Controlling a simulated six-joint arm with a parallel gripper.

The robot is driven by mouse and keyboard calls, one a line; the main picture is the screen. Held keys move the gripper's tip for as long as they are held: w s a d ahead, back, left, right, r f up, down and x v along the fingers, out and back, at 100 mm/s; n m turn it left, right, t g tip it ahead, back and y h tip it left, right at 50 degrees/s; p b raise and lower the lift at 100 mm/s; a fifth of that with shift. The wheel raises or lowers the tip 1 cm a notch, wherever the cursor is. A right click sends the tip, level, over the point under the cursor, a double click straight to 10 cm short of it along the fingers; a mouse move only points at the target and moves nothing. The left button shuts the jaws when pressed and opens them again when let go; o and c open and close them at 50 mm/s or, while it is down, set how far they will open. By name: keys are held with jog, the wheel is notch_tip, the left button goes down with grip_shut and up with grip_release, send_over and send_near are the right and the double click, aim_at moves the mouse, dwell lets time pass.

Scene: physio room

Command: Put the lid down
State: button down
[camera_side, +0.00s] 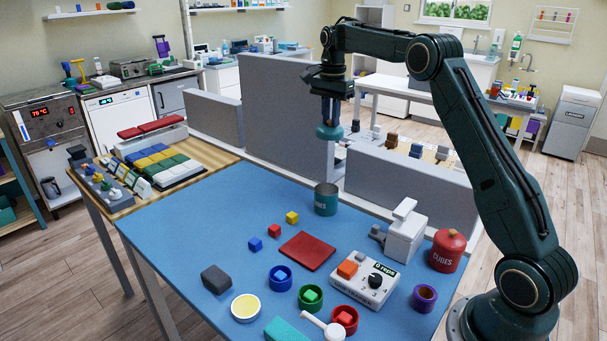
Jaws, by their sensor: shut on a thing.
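My gripper (329,112) is in the air above the far side of the blue table, its fingers pointing down. It is shut on a teal lid (329,132) that hangs clear of everything below. A teal canister (326,200), marked as holding cubes, stands upright and open-topped on the table, almost straight below the lid in the picture. A clear gap separates the lid from the canister. The inside of the canister is mostly hidden.
A red lidded canister (447,251) stands at the right. Grey partitions (408,182) stand behind. The table's left part (185,222) is clear.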

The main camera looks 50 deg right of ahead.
jog(key=shift+s+f, duration=0.1)
dwell(0.3)
jog(key=shift+s+f, duration=0.45)
jog(key=shift+s, duration=0.15)
jog(key=s+a+f, duration=0.1)
jog(key=s+f, duration=0.4)
jog(key=s, duration=0.4)
jog(key=shift+f, duration=0.4)
jog(key=shift+f, duration=0.15)
notch_tip(320, 180, down, 20)
jog(key=shift+r, duration=0.15)
dwell(0.3)
jog(key=c, duration=1.3)
grip_release()
jog(key=shift+c, duration=0.2)
notch_tip(320, 180, up, 12)
jog(key=shift+w, duration=0.2)
